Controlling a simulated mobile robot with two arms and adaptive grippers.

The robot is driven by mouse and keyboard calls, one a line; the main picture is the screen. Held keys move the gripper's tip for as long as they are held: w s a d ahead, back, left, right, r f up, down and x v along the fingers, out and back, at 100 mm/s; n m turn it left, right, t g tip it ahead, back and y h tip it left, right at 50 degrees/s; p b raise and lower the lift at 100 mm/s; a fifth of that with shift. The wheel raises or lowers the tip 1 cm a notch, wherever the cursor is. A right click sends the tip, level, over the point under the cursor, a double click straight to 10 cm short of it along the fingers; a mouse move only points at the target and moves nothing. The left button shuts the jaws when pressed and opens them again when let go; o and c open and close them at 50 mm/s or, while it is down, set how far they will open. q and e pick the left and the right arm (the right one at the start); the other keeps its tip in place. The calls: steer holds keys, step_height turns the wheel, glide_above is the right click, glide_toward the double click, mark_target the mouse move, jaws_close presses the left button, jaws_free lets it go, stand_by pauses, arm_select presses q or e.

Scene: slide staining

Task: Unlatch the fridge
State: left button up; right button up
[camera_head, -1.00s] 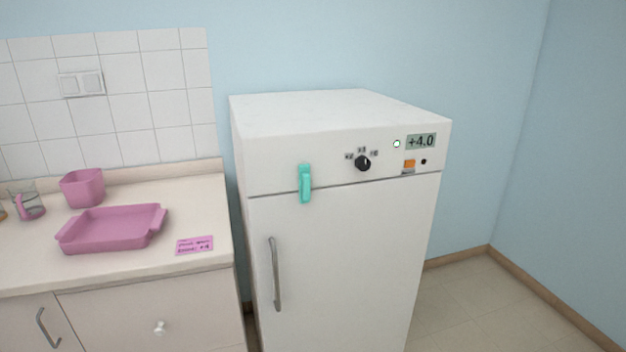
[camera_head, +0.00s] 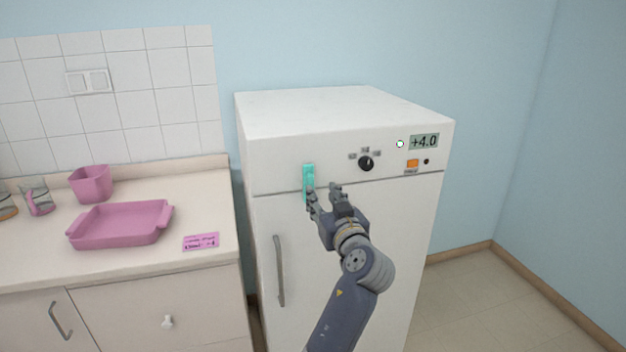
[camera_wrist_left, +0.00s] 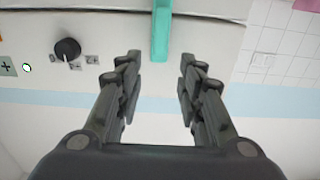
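The white fridge (camera_head: 345,260) stands right of the counter, its door closed. A teal latch (camera_head: 308,176) sits upright across the seam between the top panel and the door. My left gripper (camera_head: 323,188) is in front of the fridge at the latch, covering its lower part in the head view. In the left wrist view the gripper (camera_wrist_left: 158,75) is open, its fingers apart with nothing between the tips, and the latch (camera_wrist_left: 161,30) lies just beyond them, roughly centred. I cannot tell whether any finger touches it. My right gripper is not in view.
The counter at left holds a pink tray (camera_head: 120,224), a pink container (camera_head: 91,184) and a pink label (camera_head: 201,242). Floor at right is clear.

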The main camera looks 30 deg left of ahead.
mark_target(311, 179)
arm_select(q)
steer(key=p+x, duration=0.2)
steer(key=x, duration=0.5)
steer(key=shift+w+a, duration=0.65)
jaws_close()
